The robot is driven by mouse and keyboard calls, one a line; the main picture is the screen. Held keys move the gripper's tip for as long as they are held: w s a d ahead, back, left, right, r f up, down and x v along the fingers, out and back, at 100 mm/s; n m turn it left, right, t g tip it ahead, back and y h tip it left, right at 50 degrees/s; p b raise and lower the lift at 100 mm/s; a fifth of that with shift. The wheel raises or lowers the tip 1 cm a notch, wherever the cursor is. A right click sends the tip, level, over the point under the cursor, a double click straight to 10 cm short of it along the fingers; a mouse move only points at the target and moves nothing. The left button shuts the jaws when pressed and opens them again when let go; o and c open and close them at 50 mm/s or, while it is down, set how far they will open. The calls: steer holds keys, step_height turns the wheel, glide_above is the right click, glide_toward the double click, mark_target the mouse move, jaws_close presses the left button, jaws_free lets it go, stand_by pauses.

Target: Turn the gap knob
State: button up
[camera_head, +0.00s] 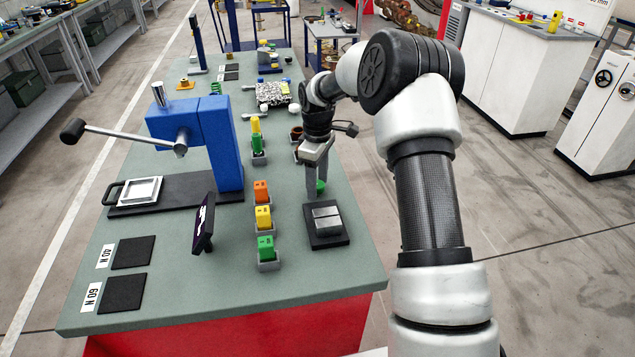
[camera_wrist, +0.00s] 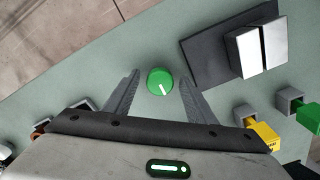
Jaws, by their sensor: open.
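The gap knob (camera_wrist: 159,81) is a round green knob with a white pointer line, set on the grey-green bench top. In the wrist view it shows just beyond and between the fingertips of my gripper (camera_wrist: 158,88). In the head view the knob (camera_head: 320,186) is partly hidden behind my gripper (camera_head: 317,192), which points down over it. My gripper is open, with a finger to each side of the knob; I cannot tell whether either finger touches it. Beside the knob is a dark plate (camera_head: 329,239) bearing two silver blocks (camera_head: 327,218) with a narrow gap between them.
Orange (camera_head: 261,191), yellow (camera_head: 263,217) and green (camera_head: 265,246) blocks stand in grey holders left of the silver blocks. A blue lever press (camera_head: 222,140) and a small dark screen (camera_head: 204,223) stand farther left. Bare bench (camera_head: 340,275) lies at the front right.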

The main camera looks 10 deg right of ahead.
steer(key=c, duration=1)
steer(key=shift+c, duration=0.2)
steer(key=shift+m, duration=0.4)
steer(key=m, duration=0.7)
steer(key=shift+m, duration=0.3)
steer(key=m, duration=1.3)
steer(key=shift+p, duration=0.4)
